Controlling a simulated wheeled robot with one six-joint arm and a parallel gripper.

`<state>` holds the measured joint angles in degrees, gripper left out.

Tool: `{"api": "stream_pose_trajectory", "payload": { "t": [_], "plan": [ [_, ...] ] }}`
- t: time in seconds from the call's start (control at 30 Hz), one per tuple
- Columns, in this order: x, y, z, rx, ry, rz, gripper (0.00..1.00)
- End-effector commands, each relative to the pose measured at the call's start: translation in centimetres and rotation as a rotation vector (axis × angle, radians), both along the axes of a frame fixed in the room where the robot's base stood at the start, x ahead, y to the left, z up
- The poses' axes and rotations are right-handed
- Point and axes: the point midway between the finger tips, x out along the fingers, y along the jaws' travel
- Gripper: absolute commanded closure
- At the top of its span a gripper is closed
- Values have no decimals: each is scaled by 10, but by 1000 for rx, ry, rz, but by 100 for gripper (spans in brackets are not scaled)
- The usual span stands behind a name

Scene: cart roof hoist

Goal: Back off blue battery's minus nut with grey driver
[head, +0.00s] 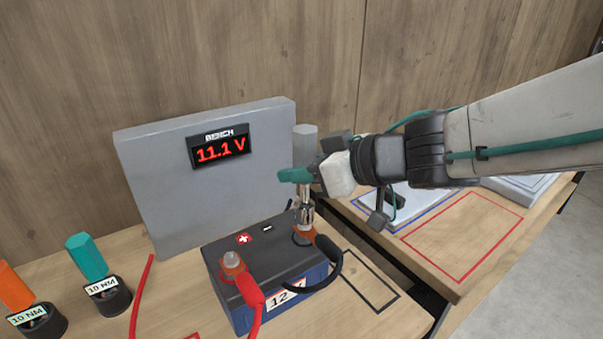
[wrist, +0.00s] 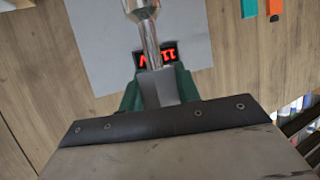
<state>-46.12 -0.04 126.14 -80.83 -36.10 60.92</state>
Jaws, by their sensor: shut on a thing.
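The blue battery (head: 262,312) with a dark top stands on the bench, marked 12 V. Its minus terminal (head: 303,237), with an orange fitting and a black cable, is at the right rear of the top. My gripper (head: 302,175) is shut on the grey driver (head: 305,143) above that terminal. The driver is upright, socket down. The socket is right at the terminal and hides the nut; I cannot tell whether it is fully seated.
A grey panel with a BENCH display (head: 220,149) reading 11.1 V stands behind. The plus terminal (head: 232,262) carries a red cable (head: 250,290). Teal (head: 87,255) and orange (head: 15,287) drivers stand in 10 NM holders at left. A side table (head: 470,240) with a red outline is at right.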

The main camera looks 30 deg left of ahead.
Motion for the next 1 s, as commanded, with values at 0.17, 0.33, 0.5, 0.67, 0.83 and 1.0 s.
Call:
{"api": "stream_pose_trajectory", "payload": {
  "t": [0.17,0.33,0.5,0.67,0.83,1.0],
  "plan": [
    [0,0,12,1,-2,-1,98],
    [0,0,22,2,-2,0,98],
    [0,0,32,1,-2,-1,98],
    [0,0,42,2,-2,-1,98],
    [0,0,52,2,-2,-1,98],
    [0,0,57,1,-1,-2,98]
  ]
}}
